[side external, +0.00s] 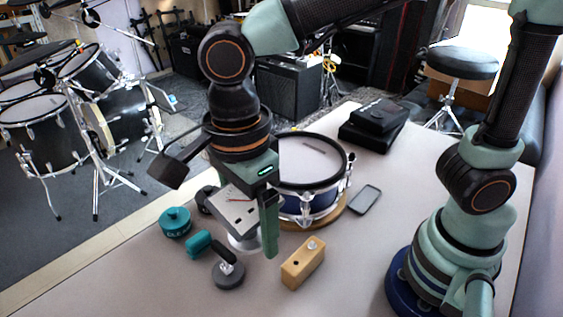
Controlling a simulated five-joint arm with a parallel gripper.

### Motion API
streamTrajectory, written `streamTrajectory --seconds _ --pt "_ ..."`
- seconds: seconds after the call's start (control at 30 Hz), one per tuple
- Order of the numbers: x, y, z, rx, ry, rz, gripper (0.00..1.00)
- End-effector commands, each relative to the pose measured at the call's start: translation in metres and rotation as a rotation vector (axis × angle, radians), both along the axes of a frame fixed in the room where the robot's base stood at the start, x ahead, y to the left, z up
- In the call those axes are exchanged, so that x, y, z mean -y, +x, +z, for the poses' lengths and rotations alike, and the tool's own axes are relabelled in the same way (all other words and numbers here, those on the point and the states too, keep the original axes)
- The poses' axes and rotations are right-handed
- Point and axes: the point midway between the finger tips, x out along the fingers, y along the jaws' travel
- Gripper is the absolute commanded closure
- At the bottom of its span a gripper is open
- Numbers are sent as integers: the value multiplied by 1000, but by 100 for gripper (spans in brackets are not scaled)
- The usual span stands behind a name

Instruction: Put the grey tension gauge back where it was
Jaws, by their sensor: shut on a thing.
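My gripper (258,238) points down over the table, left of the snare drum, with one green finger in clear view. It is shut on a pale grey piece (232,208) with dark spots and a small red mark, which looks like the grey tension gauge. The other finger is hidden. A pale round rim (241,244) shows just below; I cannot tell whether it belongs to the held piece or rests on the table. A separate dark grey disc with a pale post (228,275) stands on the table in front, apart from the finger.
A teal lidded round piece (175,221) and a teal-and-black handled tool (198,244) lie left. A tan block (303,263) is close on the right. The snare drum (308,163), a phone (365,199) and black cases (374,124) stand behind.

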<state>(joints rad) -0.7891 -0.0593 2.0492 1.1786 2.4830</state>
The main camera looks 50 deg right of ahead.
Motion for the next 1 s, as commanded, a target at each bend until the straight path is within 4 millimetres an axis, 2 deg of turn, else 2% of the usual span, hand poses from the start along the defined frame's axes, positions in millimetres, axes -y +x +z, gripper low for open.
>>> streamTrajectory --seconds 0.17,0.7,0.8,1.0 --pt "7 -2 -20 -3 -3 -28 100" --pt "6 -2 -141 -4 -5 -25 100" --pt "6 -2 -154 -3 -3 -25 100" --pt "5 -1 -165 0 0 -25 100"
